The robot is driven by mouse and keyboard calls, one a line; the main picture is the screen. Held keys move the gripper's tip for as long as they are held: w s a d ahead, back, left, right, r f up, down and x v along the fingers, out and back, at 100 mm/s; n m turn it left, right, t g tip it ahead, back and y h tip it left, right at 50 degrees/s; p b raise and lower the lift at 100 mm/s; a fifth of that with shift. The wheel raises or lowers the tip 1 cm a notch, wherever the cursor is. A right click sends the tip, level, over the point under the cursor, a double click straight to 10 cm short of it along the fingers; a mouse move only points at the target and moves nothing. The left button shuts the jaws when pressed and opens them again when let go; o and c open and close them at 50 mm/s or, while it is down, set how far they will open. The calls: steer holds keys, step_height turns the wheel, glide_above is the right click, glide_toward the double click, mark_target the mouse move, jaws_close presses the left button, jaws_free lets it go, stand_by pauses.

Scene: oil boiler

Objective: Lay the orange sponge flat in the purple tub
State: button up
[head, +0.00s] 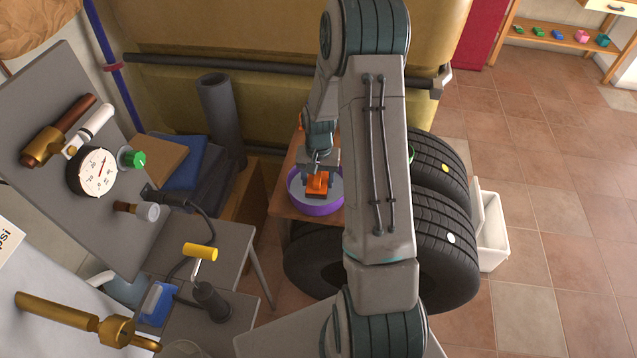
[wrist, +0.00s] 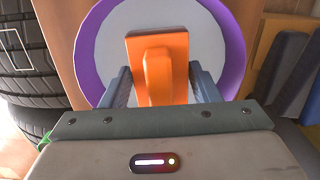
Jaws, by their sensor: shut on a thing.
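The orange sponge (head: 317,181) is held in my gripper (head: 318,176), over the purple tub (head: 313,208). In the wrist view the orange sponge (wrist: 158,62) sits between the two fingers of my gripper (wrist: 158,88), with a darker edge at its far end. The purple tub (wrist: 88,60) is round with a pale inside, and its rim shows around the sponge. I cannot tell whether the sponge touches the tub's bottom. My arm hides part of the tub's surroundings in the head view.
The tub stands on a small wooden table (head: 283,196). Black tires (head: 440,245) lie to its right, with a white bin (head: 492,240) beyond. A grey table (head: 222,262) and a gauge panel (head: 60,150) are at left. Tiled floor is open at far right.

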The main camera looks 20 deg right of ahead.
steer(key=shift+f, duration=1.45)
steer(key=shift+f, duration=0.1)
steer(key=o, duration=0.9)
